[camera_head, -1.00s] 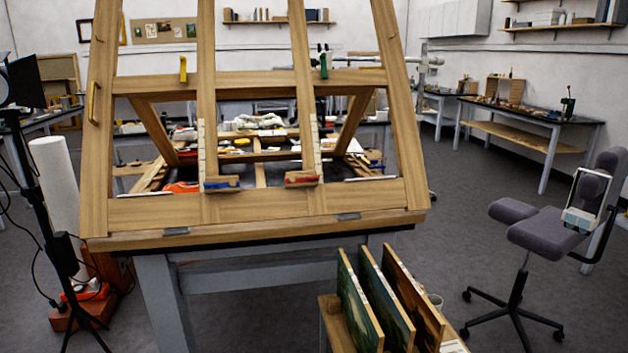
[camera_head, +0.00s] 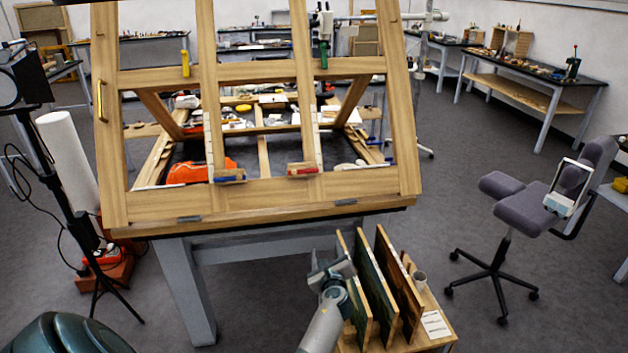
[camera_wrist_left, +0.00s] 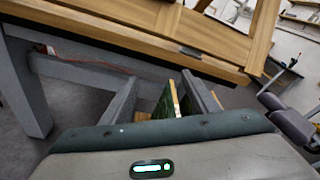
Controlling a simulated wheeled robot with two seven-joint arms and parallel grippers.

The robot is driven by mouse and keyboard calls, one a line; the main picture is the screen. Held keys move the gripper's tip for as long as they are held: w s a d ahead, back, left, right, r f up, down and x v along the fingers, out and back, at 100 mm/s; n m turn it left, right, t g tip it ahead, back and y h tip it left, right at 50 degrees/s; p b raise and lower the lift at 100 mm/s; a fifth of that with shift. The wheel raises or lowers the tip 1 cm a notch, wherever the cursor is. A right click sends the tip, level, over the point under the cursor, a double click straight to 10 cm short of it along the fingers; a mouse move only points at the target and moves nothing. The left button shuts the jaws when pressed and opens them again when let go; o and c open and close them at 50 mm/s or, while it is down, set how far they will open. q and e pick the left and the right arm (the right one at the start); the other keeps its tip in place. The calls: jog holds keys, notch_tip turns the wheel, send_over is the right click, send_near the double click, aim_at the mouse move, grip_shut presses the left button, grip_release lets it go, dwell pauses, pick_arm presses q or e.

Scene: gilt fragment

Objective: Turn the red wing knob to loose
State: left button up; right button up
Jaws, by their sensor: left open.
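A small red part (camera_head: 303,169), which looks like the red wing knob, sits on a wooden block at the lower rail of the large wooden easel frame (camera_head: 270,190), right of centre. Its wing shape and angle are too small to tell. My left gripper (camera_head: 336,268) is below and in front of the frame, left of the upright painted panels and well apart from the red part. In the left wrist view the gripper (camera_wrist_left: 160,82) is open, with a panel edge (camera_wrist_left: 173,98) showing beyond and between its fingers. The red part is not in that view. My right gripper is not in view.
A similar blue part (camera_head: 230,178) sits left of the red one. Yellow (camera_head: 185,63) and green (camera_head: 323,55) handles are on the upper rail. Several panels (camera_head: 400,290) stand in a low wooden rack. A lamp stand (camera_head: 62,200) is left; a chair (camera_head: 520,215) is right.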

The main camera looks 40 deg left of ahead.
pick_arm(q)
jog(key=w+a+r+m+y+p, duration=0.1)
jog(key=w+a+r+m, duration=0.1)
jog(key=r, duration=0.5)
jog(key=w+a+r+m+y+p, duration=0.1)
jog(key=w+a+r+m+y, duration=0.1)
jog(key=r, duration=0.6)
jog(key=shift+a, duration=0.2)
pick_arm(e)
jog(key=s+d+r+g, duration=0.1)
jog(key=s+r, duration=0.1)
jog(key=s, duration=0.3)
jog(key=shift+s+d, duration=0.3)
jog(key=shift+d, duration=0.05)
pick_arm(q)
jog(key=shift+w, duration=0.1)
